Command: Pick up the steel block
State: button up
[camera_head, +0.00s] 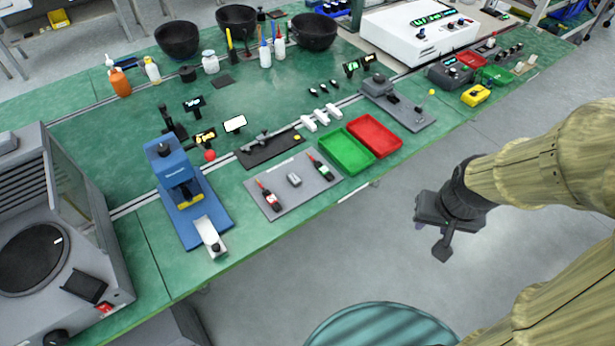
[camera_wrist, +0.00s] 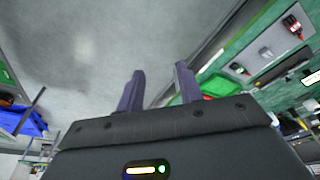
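The steel block (camera_head: 294,179) is a small grey block lying on a grey mat (camera_head: 275,206) near the front edge of the green bench, between two dark screwdriver-like tools with red tips. It also shows small in the wrist view (camera_wrist: 265,52). My gripper (camera_head: 436,240) is out over the floor, right of the bench and well apart from the block. In the wrist view my gripper (camera_wrist: 158,88) has its two dark fingers spread with nothing between them.
A green tray (camera_head: 345,152) and a red tray (camera_head: 375,135) sit right of the mat. A blue press-like device (camera_head: 172,165) stands left of it. A round teal top (camera_head: 380,328) stands on the floor below. Floor between bench and arm is clear.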

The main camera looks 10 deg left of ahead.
jog(key=shift+o, duration=1.3)
jog(key=shift+w+f, duration=0.1)
jog(key=shift+w, duration=0.05)
jog(key=w+a+f+n+t+y+b, duration=0.5)
jog(key=w+a+f+n, duration=0.3)
jog(key=w+a+f, duration=0.45)
jog(key=s+a+f+n+y, duration=0.1)
jog(key=a+f+y, duration=0.1)
jog(key=a, duration=0.3)
jog(key=s+a+f+n+t+y+b, duration=0.1)
jog(key=s+a+y, duration=0.1)
jog(key=a+y, duration=0.1)
jog(key=shift+a+f, duration=0.35)
jog(key=shift+a, duration=0.55)
